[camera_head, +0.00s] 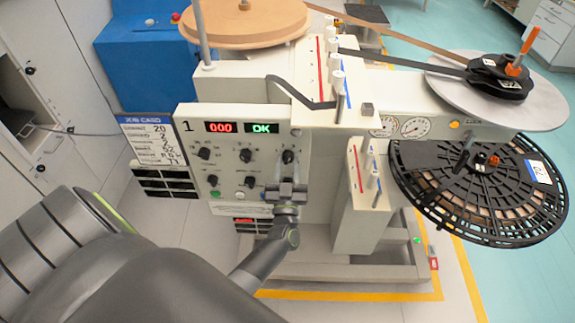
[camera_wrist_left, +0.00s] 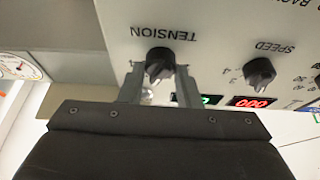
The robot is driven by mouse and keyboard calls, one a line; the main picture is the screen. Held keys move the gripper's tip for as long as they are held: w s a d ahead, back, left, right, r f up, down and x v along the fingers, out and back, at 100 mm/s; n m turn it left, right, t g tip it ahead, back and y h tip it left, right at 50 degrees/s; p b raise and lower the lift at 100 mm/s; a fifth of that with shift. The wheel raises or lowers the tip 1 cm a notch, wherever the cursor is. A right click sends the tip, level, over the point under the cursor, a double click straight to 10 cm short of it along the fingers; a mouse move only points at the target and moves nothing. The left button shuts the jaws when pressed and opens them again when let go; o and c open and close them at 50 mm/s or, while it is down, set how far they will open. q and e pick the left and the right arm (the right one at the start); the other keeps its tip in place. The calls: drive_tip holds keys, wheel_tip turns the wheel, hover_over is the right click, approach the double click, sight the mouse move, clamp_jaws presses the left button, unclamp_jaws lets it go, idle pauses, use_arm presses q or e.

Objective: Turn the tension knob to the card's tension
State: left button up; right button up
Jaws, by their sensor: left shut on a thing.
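The tension knob (camera_head: 288,157) is a black knob at the right of the white control panel (camera_head: 225,165). In the left wrist view the knob (camera_wrist_left: 159,62) sits under the upside-down word TENSION, between my two fingertips. My left gripper (camera_head: 287,180) is shut on it; the fingers partly cover its sides and scale. The job card (camera_head: 152,139) hangs at the panel's left edge with several handwritten lines; the top one seems to read 20, the others are too small to read surely. My right gripper is not in view.
The panel shows a red 000 display (camera_head: 221,127) and a green OK display (camera_head: 263,128). The speed knob (camera_wrist_left: 259,72) is beside the tension knob. Above and right are the wooden reel (camera_head: 245,25), the grey disc (camera_head: 535,100) and the black reel (camera_head: 480,190).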

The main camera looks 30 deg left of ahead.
use_arm(q)
drive_tip(key=shift+n+y, duration=0.4)
drive_tip(key=shift+n, duration=0.1)
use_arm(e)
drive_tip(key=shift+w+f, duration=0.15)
use_arm(q)
drive_tip(key=n+g+y+b, duration=0.1)
drive_tip(key=n, duration=0.3)
drive_tip(key=shift+w+d+g, duration=0.1)
drive_tip(key=shift+g, duration=0.3)
drive_tip(key=n+g+y, duration=0.1)
drive_tip(key=n, duration=0.1)
drive_tip(key=n+g, duration=0.1)
drive_tip(key=n, duration=0.1)
drive_tip(key=shift+y, duration=0.4)
drive_tip(key=shift+r+n+g, duration=0.1)
drive_tip(key=shift+n+g, duration=0.5)
drive_tip(key=shift+n, duration=1)
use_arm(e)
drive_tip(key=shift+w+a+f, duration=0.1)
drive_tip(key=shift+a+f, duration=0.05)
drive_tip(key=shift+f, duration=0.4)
use_arm(q)
drive_tip(key=shift+y, duration=0.3)
drive_tip(key=o, duration=1)
drive_tip(key=shift+w, duration=0.1)
